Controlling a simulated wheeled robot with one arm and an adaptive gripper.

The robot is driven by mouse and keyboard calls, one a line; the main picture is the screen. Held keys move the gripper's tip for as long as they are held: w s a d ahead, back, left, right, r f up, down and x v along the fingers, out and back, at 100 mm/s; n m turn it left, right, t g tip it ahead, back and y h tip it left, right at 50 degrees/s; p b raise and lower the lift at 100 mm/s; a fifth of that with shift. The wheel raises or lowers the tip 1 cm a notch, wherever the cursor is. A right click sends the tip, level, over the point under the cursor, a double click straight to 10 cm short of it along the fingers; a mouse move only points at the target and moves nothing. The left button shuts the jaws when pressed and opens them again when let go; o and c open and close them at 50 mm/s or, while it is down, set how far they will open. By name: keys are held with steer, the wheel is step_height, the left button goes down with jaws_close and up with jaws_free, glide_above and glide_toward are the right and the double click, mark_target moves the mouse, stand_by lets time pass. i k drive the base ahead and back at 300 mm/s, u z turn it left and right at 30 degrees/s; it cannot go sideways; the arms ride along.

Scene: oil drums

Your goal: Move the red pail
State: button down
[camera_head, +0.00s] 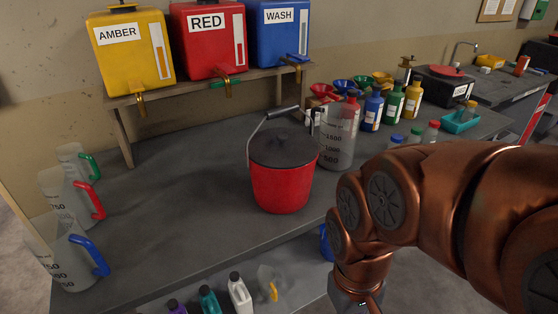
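The red pail (283,190) stands upright on the grey bench, near the middle of the view. Its top is dark and looks like a lid. Its wire handle, with a dark grip, is raised over it. My copper-coloured arm comes in from the right. The start of my gripper (366,300) shows at the bottom edge, right of and lower than the pail and apart from it. Its fingers are cut off by the frame.
A clear measuring jug (338,135) stands close behind the pail's right side. Amber (133,60), red (210,50) and blue (278,45) tapped tanks sit on a shelf (170,93) behind. Jugs with coloured handles stand left. Bottles (238,290) are below the front edge. The bench left of the pail is clear.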

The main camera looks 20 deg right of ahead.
mark_target(281, 191)
steer(key=z, duration=2.5)
steer(key=k, duration=1.4)
steer(key=u, duration=1.95)
steer(key=i, duration=0.5)
